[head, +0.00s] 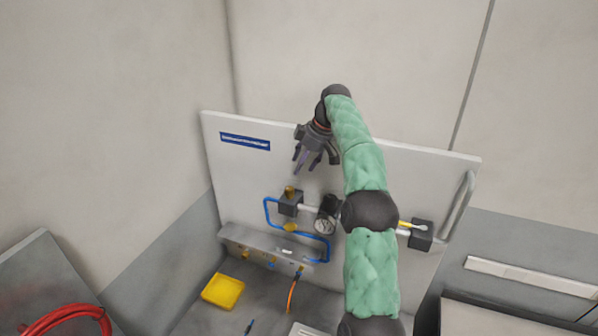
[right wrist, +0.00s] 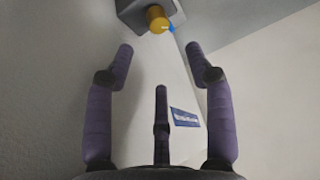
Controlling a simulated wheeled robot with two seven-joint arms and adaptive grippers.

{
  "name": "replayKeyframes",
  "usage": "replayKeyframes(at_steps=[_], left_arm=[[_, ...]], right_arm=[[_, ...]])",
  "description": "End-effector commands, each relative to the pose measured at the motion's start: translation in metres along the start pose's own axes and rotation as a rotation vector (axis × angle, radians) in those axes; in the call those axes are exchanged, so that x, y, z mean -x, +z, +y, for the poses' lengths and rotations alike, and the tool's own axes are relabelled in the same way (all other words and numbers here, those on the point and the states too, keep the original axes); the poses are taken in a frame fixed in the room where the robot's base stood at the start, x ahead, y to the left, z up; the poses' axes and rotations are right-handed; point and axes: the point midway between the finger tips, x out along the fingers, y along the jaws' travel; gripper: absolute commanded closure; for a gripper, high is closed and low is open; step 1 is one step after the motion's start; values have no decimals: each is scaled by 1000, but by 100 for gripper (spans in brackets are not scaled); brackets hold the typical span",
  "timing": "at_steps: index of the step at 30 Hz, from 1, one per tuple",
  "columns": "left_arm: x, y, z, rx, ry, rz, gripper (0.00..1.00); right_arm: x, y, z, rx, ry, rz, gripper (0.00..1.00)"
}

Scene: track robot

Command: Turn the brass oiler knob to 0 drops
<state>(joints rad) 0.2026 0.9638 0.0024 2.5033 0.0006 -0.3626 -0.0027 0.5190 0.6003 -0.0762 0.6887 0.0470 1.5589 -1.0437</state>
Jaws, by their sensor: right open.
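The brass oiler knob (head: 289,191) sits on top of a dark grey block (head: 290,206) on the upright white panel. My left gripper is not in view.
The white panel (head: 228,165) carries blue tubing (head: 268,211), a round gauge (head: 325,226), and a yellow-handled valve (head: 412,226) at right. A red hose (head: 75,314) lies at lower left. My right arm covers part of the panel.

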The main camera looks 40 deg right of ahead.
Motion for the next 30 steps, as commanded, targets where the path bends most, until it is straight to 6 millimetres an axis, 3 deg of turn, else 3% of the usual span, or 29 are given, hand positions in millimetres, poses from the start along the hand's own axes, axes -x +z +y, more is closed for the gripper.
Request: replayKeyframes(at_steps=[17, 30], left_arm=[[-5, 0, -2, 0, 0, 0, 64], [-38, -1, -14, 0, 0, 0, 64]], right_arm=[[-1, -2, -4, -71, 13, -24, 46], [-23, -18, -27, -715, 240, -149, 46]])
